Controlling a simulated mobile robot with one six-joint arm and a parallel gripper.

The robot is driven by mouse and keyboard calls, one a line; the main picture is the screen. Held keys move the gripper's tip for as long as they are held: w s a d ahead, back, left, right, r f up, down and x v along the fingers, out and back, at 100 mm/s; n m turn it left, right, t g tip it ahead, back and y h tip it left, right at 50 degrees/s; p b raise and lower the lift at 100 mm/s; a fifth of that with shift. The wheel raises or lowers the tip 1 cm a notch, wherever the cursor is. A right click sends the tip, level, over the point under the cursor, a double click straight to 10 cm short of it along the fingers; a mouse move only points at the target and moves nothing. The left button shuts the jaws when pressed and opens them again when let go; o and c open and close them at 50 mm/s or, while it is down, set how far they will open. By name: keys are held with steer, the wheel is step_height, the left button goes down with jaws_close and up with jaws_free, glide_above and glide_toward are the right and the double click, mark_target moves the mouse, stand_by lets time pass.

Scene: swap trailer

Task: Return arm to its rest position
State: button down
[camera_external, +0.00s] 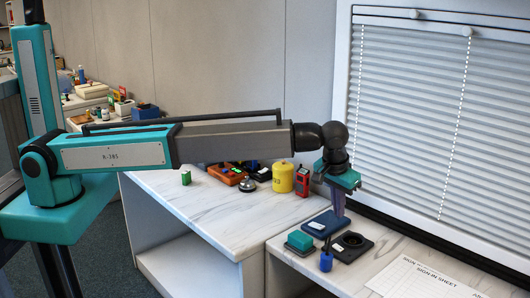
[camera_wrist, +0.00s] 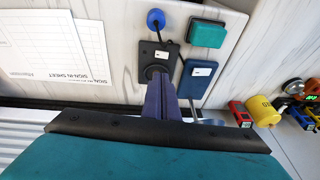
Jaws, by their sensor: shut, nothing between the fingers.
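My teal arm reaches across the room in the external view. My gripper (camera_external: 338,203) points down above the desk near the window. Its purple fingers are together with nothing between them. They also show in the wrist view (camera_wrist: 160,82), in front of a black pad. Below and beside the gripper are a dark blue pad (camera_external: 328,223) and a black pad with a round recess (camera_external: 367,246). Whether the fingertips touch either pad I cannot tell.
A sign-in sheet (camera_external: 425,280) lies at the right. A yellow canister (camera_external: 283,177), a red device (camera_external: 302,181) and a bell (camera_external: 247,185) stand behind. Window blinds (camera_external: 430,120) rise close behind the gripper.

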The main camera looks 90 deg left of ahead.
steer(key=s+d+f+m+g+h, duration=0.1)
steer(key=s+f+m+g, duration=0.1)
steer(key=s+f, duration=1.3)
steer(key=s+d+f+m+g+h+b, duration=0.1)
steer(key=s+d+f+m+g, duration=0.1)
steer(key=s+f, duration=1.3)
steer(key=s+d+f+m+g, duration=0.2)
steer(key=s+f, duration=1.2)
steer(key=s, duration=1.3)
steer(key=shift+d+f+m+g+h+b, duration=0.15)
steer(key=shift+f+m+g+h+b, duration=0.25)
steer(key=shift+m+g, duration=0.6)
steer(key=c, duration=2.5)
jaws_free()
